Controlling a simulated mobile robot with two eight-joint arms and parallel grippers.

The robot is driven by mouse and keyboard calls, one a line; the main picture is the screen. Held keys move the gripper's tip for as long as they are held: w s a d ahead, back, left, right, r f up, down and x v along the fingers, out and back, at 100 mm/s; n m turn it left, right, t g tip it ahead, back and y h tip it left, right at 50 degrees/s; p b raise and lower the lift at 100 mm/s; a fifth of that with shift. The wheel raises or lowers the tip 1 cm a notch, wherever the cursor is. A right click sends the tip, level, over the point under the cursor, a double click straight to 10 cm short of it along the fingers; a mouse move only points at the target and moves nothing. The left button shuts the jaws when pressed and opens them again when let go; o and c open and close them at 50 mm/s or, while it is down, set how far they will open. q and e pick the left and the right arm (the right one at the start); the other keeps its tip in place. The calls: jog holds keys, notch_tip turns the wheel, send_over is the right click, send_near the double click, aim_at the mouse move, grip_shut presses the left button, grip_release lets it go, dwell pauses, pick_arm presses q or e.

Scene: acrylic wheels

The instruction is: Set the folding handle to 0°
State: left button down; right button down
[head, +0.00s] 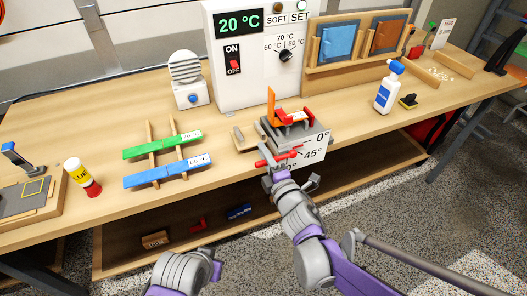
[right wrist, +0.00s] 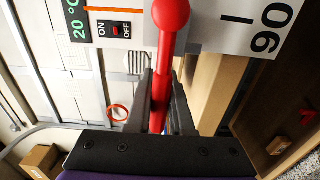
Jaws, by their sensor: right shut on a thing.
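The folding fixture (head: 292,131) stands at the table's front edge, with an orange upright piece and red parts on top. Its white angle plate (head: 316,148) shows 0° at the top and 45° below; the 90 mark (right wrist: 268,30) shows in the right wrist view. The red folding handle (head: 284,157) sticks out at the front, below the 0° mark; I cannot read its exact angle. My right gripper (head: 273,168) is shut on the handle. In the right wrist view the red shaft (right wrist: 158,112) lies between the fingers, its ball knob beyond. My left gripper's fingers are not seen.
A white control box (head: 250,85) stands behind the fixture. Green and blue strips (head: 163,145) lie on wooden rails to the left. A blue-capped bottle (head: 386,88) stands to the right. A lower shelf (head: 130,262) runs under the table.

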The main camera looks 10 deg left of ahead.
jog(key=shift+f, duration=0.15)
dwell(0.3)
jog(key=c, duration=0.8)
grip_release()
jog(key=v, duration=1.1)
jog(key=shift+w, duration=0.1)
